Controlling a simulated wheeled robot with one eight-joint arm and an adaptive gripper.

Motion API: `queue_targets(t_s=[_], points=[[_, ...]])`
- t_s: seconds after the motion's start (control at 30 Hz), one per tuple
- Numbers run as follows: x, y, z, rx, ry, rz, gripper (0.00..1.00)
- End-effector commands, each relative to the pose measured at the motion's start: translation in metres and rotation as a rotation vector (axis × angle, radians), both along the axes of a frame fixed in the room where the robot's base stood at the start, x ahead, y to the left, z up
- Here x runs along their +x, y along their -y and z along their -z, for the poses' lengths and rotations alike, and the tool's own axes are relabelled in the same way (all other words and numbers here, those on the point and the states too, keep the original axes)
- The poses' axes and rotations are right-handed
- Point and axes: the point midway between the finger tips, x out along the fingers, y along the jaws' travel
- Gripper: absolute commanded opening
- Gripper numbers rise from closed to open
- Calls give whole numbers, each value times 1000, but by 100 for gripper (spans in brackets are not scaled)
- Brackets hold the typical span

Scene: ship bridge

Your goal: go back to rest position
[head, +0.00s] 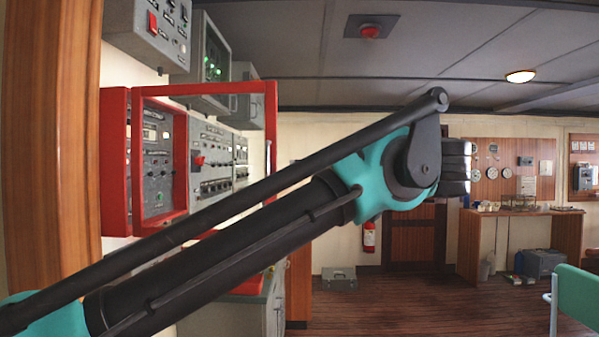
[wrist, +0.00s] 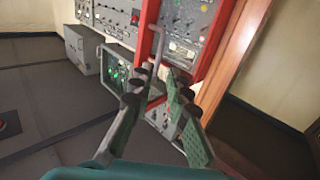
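My gripper (wrist: 162,84) shows in the wrist view with its two dark, green-padded fingers apart and nothing held between them. In the head view my arm crosses from lower left to upper right, and its fingers cannot be made out there. A red-framed cabinet door (head: 273,120) stands open on the left wall in the head view, with a grey bar handle (head: 267,158). In the wrist view the handle (wrist: 156,42) appears beyond the fingertips; whether it touches them is hard to tell there.
Grey control panels (head: 218,155) line the left wall, with a wooden post (head: 45,130) beside them. A grey cabinet (head: 245,305) stands below. A wooden desk (head: 570,230), teal chair (head: 575,295) and toolbox (head: 339,278) are to the right. The middle floor is clear.

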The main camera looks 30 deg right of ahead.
Motion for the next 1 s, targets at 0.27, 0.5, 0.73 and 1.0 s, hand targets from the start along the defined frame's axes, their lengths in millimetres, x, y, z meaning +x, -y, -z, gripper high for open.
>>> queue_targets(t_s=[0.27, 0.5, 0.73, 1.0], points=[[2, 1, 6, 11, -14, -7, 16], [25, 7, 83, 142, -229, -89, 16], [54, 1, 195, 255, -544, -144, 16], [78, -20, 323, 277, -881, -130, 16]])
